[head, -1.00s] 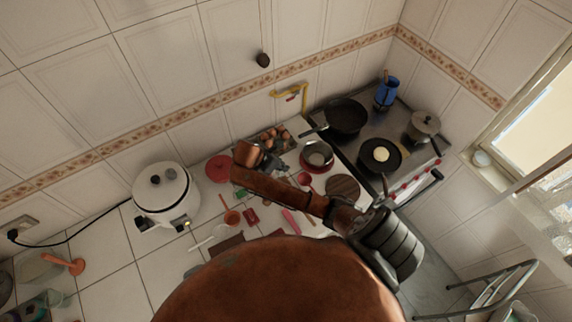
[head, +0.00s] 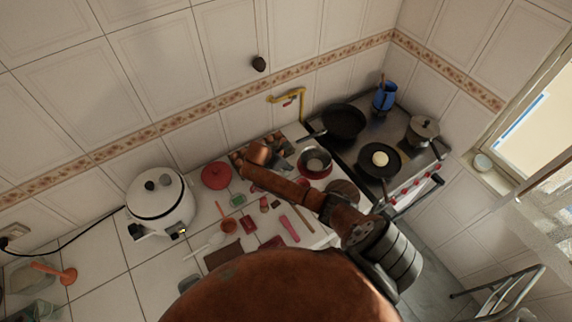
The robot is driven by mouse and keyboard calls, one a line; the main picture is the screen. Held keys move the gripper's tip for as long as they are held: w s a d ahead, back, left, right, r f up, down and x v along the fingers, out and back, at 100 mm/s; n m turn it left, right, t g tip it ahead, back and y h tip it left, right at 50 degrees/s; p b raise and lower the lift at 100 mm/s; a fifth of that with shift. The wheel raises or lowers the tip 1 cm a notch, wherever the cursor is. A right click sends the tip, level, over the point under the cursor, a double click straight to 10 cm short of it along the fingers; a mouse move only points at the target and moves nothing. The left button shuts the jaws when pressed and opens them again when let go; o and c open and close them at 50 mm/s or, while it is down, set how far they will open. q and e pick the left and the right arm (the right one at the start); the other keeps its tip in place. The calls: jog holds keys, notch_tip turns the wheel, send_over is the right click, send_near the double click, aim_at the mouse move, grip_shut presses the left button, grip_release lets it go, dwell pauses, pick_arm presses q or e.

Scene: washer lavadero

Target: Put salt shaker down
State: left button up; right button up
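I cannot pick out a salt shaker for certain. A small reddish item (head: 264,204) stands on the white tiled counter (head: 130,262) just below my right forearm, too small to name. My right arm reaches from the lower right over the counter toward the back wall. Its wrist end (head: 258,152) is over the egg tray (head: 276,141). The fingers are hidden behind the wrist, so I cannot see whether they are open or hold anything. My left gripper is out of view.
A white rice cooker (head: 160,205) stands at left, beside a red round lid (head: 216,175). A metal pot (head: 315,160) is right of my wrist. The stove (head: 370,130) holds a black pan (head: 343,121) and a pan with an egg (head: 380,163). Small red and brown items crowd the counter's front.

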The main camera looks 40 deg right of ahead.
jog(key=shift+s+f, duration=0.1)
jog(key=shift+s, duration=0.05)
jog(key=o, duration=0.8)
jog(key=shift+c, duration=0.2)
jog(key=o, duration=0.5)
jog(key=shift+f, duration=0.1)
jog(key=shift+c, duration=0.2)
jog(key=shift+a, duration=0.1)
jog(key=shift+a+r, duration=0.25)
jog(key=shift+r, duration=0.25)
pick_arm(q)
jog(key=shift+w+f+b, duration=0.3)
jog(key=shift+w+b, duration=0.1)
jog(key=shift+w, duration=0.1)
pick_arm(e)
jog(key=v, duration=1.1)
jog(key=shift+d, duration=0.1)
